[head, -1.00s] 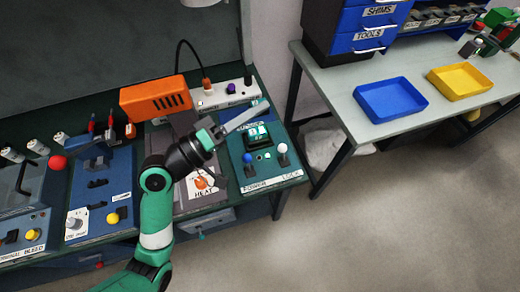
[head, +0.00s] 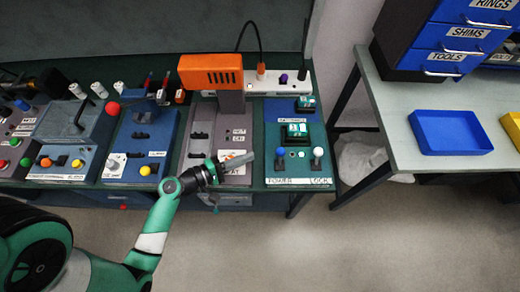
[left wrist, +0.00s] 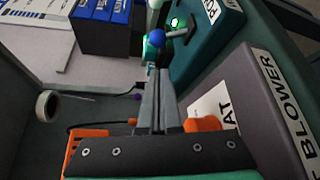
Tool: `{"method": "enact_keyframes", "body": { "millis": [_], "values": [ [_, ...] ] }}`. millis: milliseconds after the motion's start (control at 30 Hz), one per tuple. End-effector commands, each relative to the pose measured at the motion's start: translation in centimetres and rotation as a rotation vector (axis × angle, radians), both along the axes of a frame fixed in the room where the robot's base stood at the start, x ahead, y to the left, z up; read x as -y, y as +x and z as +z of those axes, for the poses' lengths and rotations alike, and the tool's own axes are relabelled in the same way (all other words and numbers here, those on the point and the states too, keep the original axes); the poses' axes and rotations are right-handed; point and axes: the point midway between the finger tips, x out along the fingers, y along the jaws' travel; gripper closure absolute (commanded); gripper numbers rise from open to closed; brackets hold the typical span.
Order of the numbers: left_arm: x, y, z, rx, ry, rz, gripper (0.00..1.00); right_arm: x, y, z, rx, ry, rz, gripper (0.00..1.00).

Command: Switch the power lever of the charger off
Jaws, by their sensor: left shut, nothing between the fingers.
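The charger (head: 272,138) is a teal panel at the right end of the bench, with a block (head: 295,131) set in its middle. Its power lever (head: 281,153) has a blue ball, and a white-ball lever (head: 318,153) stands to the right above the word LOCK. I cannot tell whether the power lever is on or off. My left gripper (head: 251,158) is shut and empty, just left of the power lever. In the left wrist view, the blue ball (left wrist: 157,38) is beyond the fingertips (left wrist: 158,74), with a visible gap. My right gripper is not in view.
The grey blower panel (head: 234,178) lies under my left gripper, with an orange blower (head: 211,72) behind. A power strip (head: 270,82) runs along the back.

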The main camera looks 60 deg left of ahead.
Motion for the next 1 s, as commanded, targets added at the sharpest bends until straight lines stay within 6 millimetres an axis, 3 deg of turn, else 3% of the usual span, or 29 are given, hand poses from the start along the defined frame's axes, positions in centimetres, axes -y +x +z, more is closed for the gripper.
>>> {"method": "enact_keyframes", "body": {
  "millis": [300,500,1000],
  "values": [
    [0.6,5.7,-1.0,0.002,0.002,-0.007,1.0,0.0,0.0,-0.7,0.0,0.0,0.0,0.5],
    [0.8,8.4,-1.4,0.002,0.001,-0.004,1.0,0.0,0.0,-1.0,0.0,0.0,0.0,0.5],
    [0.8,9.1,-1.5,0.003,0.003,-0.002,1.0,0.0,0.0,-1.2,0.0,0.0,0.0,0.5]
  ]
}}
